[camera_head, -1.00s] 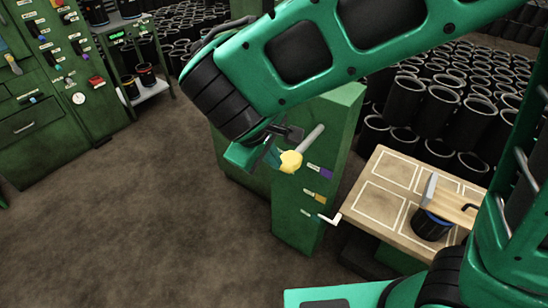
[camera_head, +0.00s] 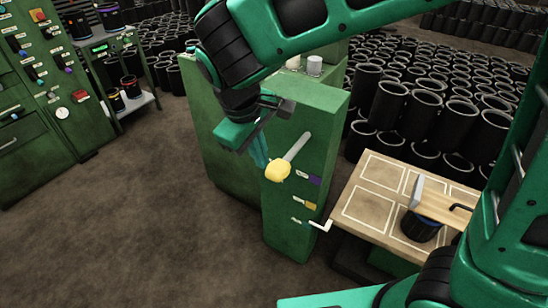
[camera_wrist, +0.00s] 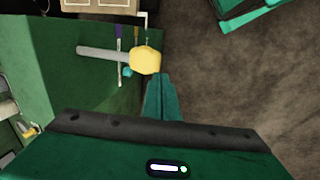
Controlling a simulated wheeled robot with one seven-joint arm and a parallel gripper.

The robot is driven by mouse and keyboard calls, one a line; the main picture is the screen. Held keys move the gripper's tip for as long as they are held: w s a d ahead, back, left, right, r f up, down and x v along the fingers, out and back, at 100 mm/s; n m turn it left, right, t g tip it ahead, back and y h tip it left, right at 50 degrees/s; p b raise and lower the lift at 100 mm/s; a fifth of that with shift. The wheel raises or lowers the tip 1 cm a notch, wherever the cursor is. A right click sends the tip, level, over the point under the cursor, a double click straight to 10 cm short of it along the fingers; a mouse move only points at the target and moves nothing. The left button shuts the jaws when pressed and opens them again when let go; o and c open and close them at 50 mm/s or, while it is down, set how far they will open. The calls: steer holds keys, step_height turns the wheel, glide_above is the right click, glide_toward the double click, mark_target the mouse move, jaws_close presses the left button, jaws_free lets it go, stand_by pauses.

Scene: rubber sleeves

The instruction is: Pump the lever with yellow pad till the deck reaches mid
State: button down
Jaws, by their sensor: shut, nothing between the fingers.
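The lever (camera_head: 298,147) is a grey rod sticking out of a green cabinet (camera_head: 320,110), with a yellow pad (camera_head: 278,172) on its end. In the wrist view the yellow pad (camera_wrist: 146,60) is just beyond my fingertips. My gripper (camera_head: 260,160) is shut and empty, its teal fingers pointing down beside and slightly above the pad's left side. I cannot tell whether they touch it. The deck (camera_head: 350,234) is a wooden board with white outlined squares, right of the cabinet. Purple, amber and teal tags (camera_head: 310,203) run down the cabinet face; a white pointer (camera_head: 322,226) is near the teal one.
Many black sleeves (camera_head: 410,110) crowd the floor behind. A green control panel (camera_head: 60,90) and a shelf (camera_head: 135,105) stand at left. The floor in front is clear.

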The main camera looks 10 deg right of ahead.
step_height(320, 180, up, 10)
steer(key=g+y, duration=0.2)
glide_above(277, 167)
steer(key=shift+d+f+n, duration=0.1)
steer(key=shift+d+n, duration=0.05)
steer(key=shift+n, duration=0.15)
step_height(277, 167, down, 14)
steer(key=shift+f, duration=0.1)
stand_by(0.5)
